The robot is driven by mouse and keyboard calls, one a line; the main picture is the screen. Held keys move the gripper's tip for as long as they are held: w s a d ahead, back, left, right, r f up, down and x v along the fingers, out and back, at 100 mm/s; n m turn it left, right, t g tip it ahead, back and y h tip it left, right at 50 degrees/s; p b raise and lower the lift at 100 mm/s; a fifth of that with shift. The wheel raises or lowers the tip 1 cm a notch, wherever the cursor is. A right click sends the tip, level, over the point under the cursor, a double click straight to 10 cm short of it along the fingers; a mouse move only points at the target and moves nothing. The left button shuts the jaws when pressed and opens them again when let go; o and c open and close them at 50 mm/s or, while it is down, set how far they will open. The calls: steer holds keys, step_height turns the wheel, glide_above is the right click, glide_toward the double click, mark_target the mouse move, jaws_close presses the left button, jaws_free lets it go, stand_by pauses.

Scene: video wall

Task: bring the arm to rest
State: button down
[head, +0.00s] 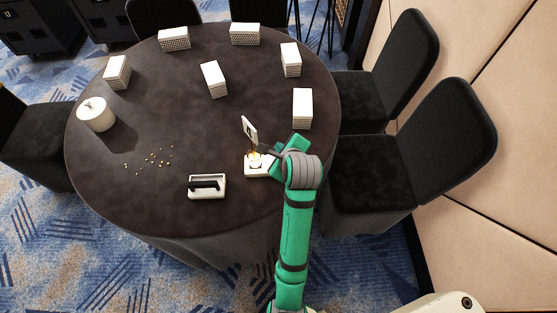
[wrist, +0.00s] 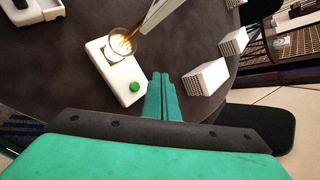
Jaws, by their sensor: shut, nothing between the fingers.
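My green arm reaches over the near right edge of a round dark table (head: 140,100). My gripper (wrist: 161,78) shows in the wrist view with its two green fingers shut together and nothing between them. Its tips are just right of a white device (wrist: 112,70) with a green button (wrist: 135,87) and a round glass part with amber contents (wrist: 122,42). I cannot tell whether the fingers touch the device. In the head view, my wrist partly covers the right side of the device (head: 256,169), and a tilted white panel (head: 249,130) stands above it.
Several white boxes (head: 213,79) stand on the table. A white round pot (head: 96,114), scattered small golden bits (head: 152,157) and a white tray with a black handle (head: 207,186) lie left. Black chairs (head: 420,150) stand at the right, by a beige wall (head: 500,190).

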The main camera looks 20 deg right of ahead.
stand_by(0.4)
